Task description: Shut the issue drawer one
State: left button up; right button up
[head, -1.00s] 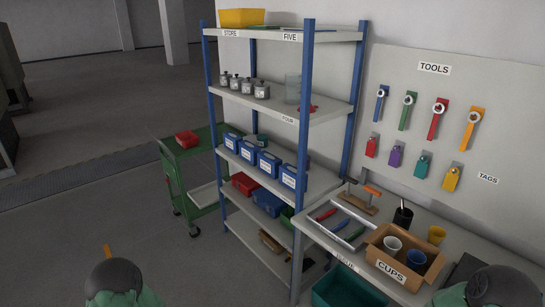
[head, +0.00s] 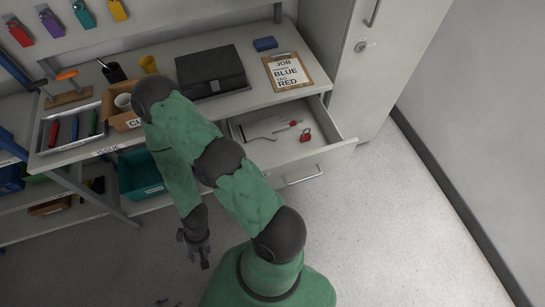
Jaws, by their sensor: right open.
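The issue drawer (head: 335,156) stands pulled out from under the right part of the grey bench. A bent metal tool, a small screwdriver-like tool and a red padlock (head: 306,135) lie in it. Its bar handle (head: 303,177) is on the front face. My right gripper (head: 196,256) is open and empty, pointing down over the floor in front of the bench, left of the drawer and apart from it. My green right arm hides the drawer's left end. My left gripper is not in view.
A teal bin (head: 140,173) sits below. A grey cabinet (head: 365,60) stands right of the drawer. The floor in front is clear.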

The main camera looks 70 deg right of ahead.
aim_at(285, 161)
jog(key=z, duration=2.6)
